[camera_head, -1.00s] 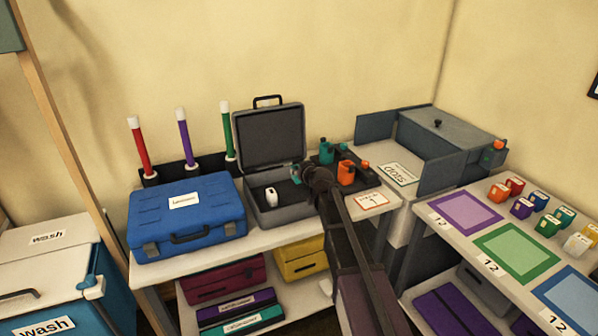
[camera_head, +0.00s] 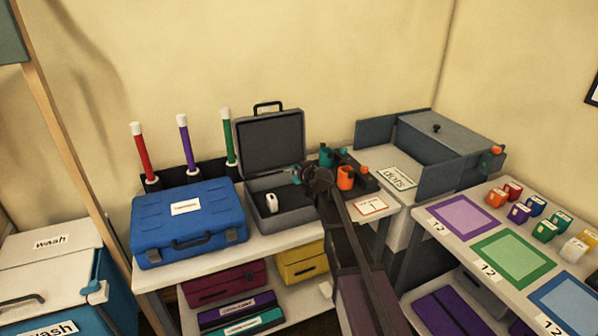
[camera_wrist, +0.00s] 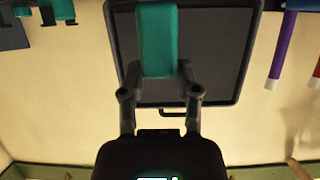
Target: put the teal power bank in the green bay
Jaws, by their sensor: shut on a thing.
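The teal power bank (camera_wrist: 157,40) is held upright between the two fingers of my gripper (camera_wrist: 158,72) in the wrist view. In the head view my gripper (camera_head: 301,177) is over the right side of the open grey case, and only a small teal end of the power bank (camera_head: 296,172) shows, the rest hidden by my wrist. The green bay (camera_head: 512,254) is a green-bordered square on the right table, between a purple and a blue square. It is bare and well to the right of my gripper.
The open grey case (camera_head: 268,145) holds a small white item (camera_head: 271,202). A blue case (camera_head: 187,221) stands to its left. An orange holder (camera_head: 346,178) stands close right of my gripper. Several coloured blocks (camera_head: 520,212) sit behind the bays. A grey box (camera_head: 440,135) stands at the back.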

